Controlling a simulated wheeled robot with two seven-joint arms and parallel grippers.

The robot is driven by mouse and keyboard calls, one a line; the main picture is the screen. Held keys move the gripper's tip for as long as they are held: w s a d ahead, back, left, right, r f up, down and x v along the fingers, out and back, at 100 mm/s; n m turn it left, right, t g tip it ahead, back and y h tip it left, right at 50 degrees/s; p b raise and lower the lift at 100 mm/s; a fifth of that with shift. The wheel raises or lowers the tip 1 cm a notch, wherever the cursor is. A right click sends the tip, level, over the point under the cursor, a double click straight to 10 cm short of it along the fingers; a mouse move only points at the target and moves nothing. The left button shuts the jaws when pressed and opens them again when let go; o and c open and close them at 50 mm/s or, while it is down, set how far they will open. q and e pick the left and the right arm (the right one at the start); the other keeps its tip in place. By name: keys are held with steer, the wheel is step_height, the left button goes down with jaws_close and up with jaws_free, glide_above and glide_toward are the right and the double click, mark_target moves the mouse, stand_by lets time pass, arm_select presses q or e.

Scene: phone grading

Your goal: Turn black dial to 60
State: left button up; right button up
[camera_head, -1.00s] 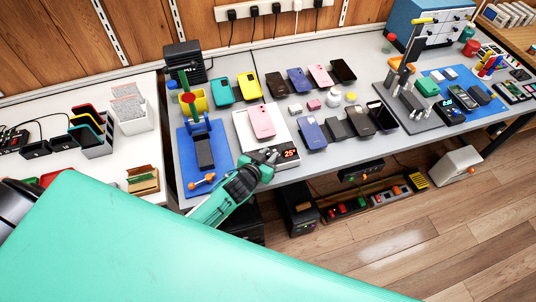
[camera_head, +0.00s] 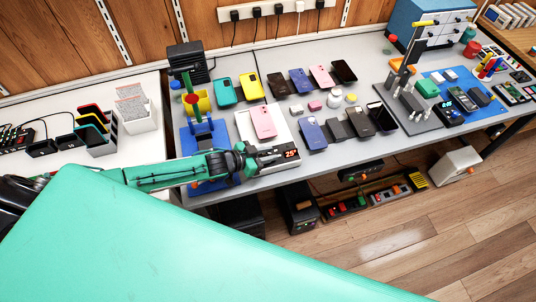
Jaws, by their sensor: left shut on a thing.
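A white heating plate (camera_head: 285,131) sits at the front left of the grey table, with a pink phone (camera_head: 263,122) lying on it. Its front face carries a lit display (camera_head: 291,153) that appears to read 25°. My left gripper (camera_head: 273,154) is at this front face, just left of the display. It is shut on the black dial, which its fingers hide almost wholly. My left forearm reaches in level from the left. My right gripper is out of view.
A blue mat (camera_head: 215,184) with a green-handled press (camera_head: 196,108) lies left of the plate, partly behind my arm. Several phones lie behind and right of the plate. The table's front edge runs close below the gripper.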

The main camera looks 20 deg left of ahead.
arm_select(q)
steer(key=shift+w+a+m+g+h+b, duration=0.1)
steer(key=shift+m+g+h+b, duration=0.15)
steer(key=shift+m+g+h, duration=0.35)
steer(key=shift+w+a+m+g+h+b, duration=0.1)
steer(key=shift+m+g+h+b, duration=0.1)
steer(key=shift+m+g+h, duration=0.35)
steer(key=shift+m+g, duration=0.35)
steer(key=shift+m, duration=0.2)
steer(key=shift+h, duration=0.25)
steer(key=o, duration=1)
steer(key=shift+d, duration=0.1)
step_height(320, 180, up, 20)
